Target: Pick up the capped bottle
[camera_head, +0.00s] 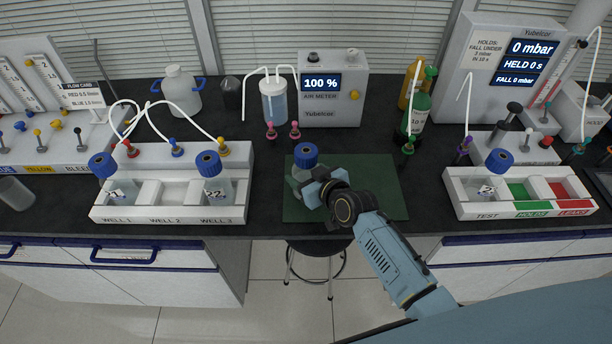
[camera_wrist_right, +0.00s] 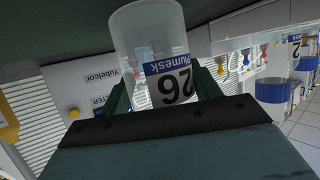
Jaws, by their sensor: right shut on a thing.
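A clear capped bottle (camera_head: 299,172) with a blue cap is at the left part of the green mat (camera_head: 375,190). My right gripper (camera_head: 316,186) is at its side and shut on it. In the right wrist view the bottle (camera_wrist_right: 150,30) is between the two fingers (camera_wrist_right: 165,92), its label reading 26. The bottle looks upright in the head view. I cannot tell whether its base touches the mat. My left gripper is out of view.
Left of the mat is a white rack (camera_head: 160,214) with wells 1 to 3, blue-capped bottles in wells 1 and 3. At right is a test rack (camera_head: 470,208) with another capped bottle (camera_head: 490,178). An air meter (camera_head: 333,85) stands behind. The mat's right part is clear.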

